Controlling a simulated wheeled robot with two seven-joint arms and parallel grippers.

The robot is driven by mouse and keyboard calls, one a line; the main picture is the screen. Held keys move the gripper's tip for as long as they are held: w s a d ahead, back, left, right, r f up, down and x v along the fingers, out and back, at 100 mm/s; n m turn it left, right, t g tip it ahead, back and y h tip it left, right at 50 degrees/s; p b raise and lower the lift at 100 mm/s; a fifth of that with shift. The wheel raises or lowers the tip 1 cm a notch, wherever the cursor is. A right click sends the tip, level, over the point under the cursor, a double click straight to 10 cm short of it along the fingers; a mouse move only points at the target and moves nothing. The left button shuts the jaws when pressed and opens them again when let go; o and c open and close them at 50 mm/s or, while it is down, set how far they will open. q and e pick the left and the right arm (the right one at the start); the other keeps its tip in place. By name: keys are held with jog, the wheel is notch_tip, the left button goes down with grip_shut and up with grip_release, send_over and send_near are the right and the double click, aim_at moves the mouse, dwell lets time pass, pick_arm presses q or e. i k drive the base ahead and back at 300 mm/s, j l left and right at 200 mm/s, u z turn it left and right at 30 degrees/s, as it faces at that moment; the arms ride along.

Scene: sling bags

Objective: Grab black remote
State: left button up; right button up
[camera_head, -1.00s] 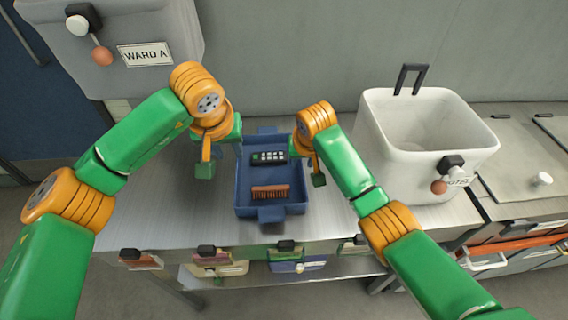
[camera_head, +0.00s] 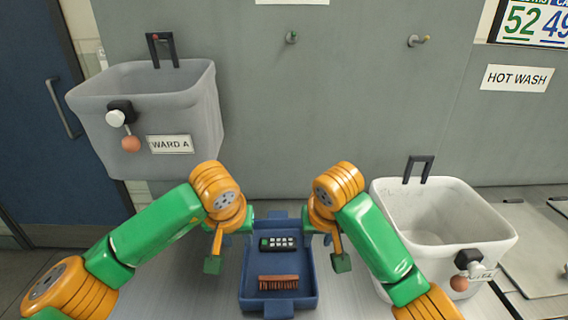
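The black remote (camera_head: 278,243) has pale buttons and a green patch at its left end. It lies in the far half of a blue tray (camera_head: 312,296) on the metal counter. My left gripper (camera_head: 214,262) is just left of the tray, apart from the remote. My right gripper (camera_head: 341,262) is just right of the tray, also apart from the remote. Both hang near the tray's side walls with nothing visible in them. Their fingers are too small and too side-on to tell whether they are open.
A brown brush (camera_head: 278,282) lies in the tray's near half. A grey bin (camera_head: 150,105) labelled WARD A hangs at the left. A grey wall (camera_head: 340,110) rises behind the counter (camera_head: 180,285).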

aim_at(279, 244)
jog(key=k+l, duration=0.1)
jog(key=k, duration=0.4)
jog(key=k+l, duration=0.15)
jog(key=k, duration=0.3)
